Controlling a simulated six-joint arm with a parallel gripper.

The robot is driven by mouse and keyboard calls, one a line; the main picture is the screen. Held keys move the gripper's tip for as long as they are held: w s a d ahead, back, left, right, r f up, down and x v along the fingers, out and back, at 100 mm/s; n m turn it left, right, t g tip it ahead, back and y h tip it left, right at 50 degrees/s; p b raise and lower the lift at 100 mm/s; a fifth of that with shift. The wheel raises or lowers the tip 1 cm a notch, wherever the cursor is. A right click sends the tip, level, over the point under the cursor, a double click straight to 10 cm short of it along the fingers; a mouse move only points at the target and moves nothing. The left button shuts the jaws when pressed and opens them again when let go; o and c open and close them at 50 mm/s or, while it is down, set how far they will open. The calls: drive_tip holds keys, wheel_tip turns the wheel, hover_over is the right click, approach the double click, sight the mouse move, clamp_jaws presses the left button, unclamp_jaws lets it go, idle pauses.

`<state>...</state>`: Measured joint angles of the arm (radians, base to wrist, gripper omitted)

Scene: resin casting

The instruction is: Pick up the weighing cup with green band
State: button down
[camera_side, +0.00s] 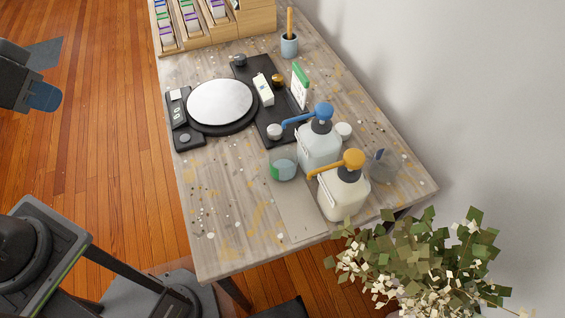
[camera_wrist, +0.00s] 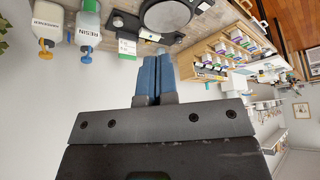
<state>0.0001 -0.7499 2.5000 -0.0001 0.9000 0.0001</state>
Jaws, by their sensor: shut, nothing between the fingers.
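The weighing cup with green band (camera_side: 283,164) stands upright on the workbench in the side view. It is clear, with a green band, just left of the two pump bottles. My gripper (camera_side: 45,97) is at the left edge of the side view, over the floor, away from the bench and far from the cup. In the wrist view its blue fingers (camera_wrist: 153,62) are together with nothing between them.
The blue-pump bottle (camera_side: 319,146) and yellow-pump bottle (camera_side: 343,190) stand close right of the cup. A round scale (camera_side: 180,137), a black tray (camera_side: 268,127) and a green-white card (camera_side: 300,86) lie behind. A wooden rack (camera_side: 247,24) is at the back; the bench's front left is clear.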

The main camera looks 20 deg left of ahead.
drive_tip(key=c, duration=1.9)
unclamp_jaws()
drive_tip(key=o, duration=1.5)
drive_tip(key=shift+c, duration=0.2)
